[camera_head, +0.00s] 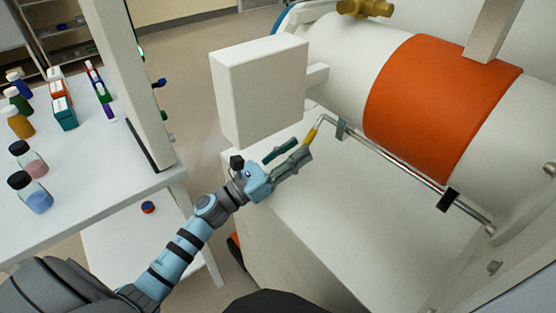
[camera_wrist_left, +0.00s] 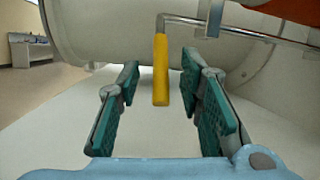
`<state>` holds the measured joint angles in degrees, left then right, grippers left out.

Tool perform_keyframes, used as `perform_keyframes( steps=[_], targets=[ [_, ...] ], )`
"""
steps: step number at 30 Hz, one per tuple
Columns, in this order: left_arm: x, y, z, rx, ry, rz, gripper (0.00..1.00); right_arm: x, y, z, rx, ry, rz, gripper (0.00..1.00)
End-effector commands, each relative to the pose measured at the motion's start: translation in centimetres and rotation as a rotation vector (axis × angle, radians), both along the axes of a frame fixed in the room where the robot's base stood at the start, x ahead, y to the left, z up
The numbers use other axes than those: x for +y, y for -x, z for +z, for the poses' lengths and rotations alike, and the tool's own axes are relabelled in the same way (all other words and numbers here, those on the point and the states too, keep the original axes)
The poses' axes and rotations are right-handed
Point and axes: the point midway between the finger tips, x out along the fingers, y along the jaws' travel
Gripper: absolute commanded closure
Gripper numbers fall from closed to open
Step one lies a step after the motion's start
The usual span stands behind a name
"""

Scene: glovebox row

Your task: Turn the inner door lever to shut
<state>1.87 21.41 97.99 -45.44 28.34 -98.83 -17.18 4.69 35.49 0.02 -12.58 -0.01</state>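The lever is a thin metal rod (camera_head: 390,161) along the white cylinder, bent at its left end into a yellow handle (camera_head: 311,134). My left gripper (camera_head: 302,146) is open, its fingertips close to the handle in the head view. In the left wrist view the yellow handle (camera_wrist_left: 161,70) hangs down between the two teal-padded fingers of the left gripper (camera_wrist_left: 160,78), with a gap on each side. I cannot tell how deep between the fingers it is. My right gripper is not in view.
A white box (camera_head: 259,88) stands out from the cylinder just above my left gripper. A grey bracket (camera_head: 341,129) and a black clip (camera_head: 448,200) sit along the rod. The cylinder has an orange band (camera_head: 430,105). A white table (camera_head: 95,180) with bottles and small boxes is at left.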

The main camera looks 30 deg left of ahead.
Motion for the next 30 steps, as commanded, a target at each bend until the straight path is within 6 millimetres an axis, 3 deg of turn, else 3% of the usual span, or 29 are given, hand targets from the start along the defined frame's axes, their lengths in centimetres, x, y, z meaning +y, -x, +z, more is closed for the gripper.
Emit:
perform_keyframes(
  steps=[4, 9, 30],
  targets=[
    [2.0, 3.4, -1.5, 0.006, -0.004, -0.002, 0.66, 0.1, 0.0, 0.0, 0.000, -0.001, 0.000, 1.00],
    [3.4, 5.7, -2.3, 0.003, -0.001, -0.002, 0.66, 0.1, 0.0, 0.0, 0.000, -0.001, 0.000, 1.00],
    [3.6, 6.0, -2.4, 0.001, 0.001, 0.001, 0.66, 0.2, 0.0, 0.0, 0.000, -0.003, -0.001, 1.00]
  ],
)
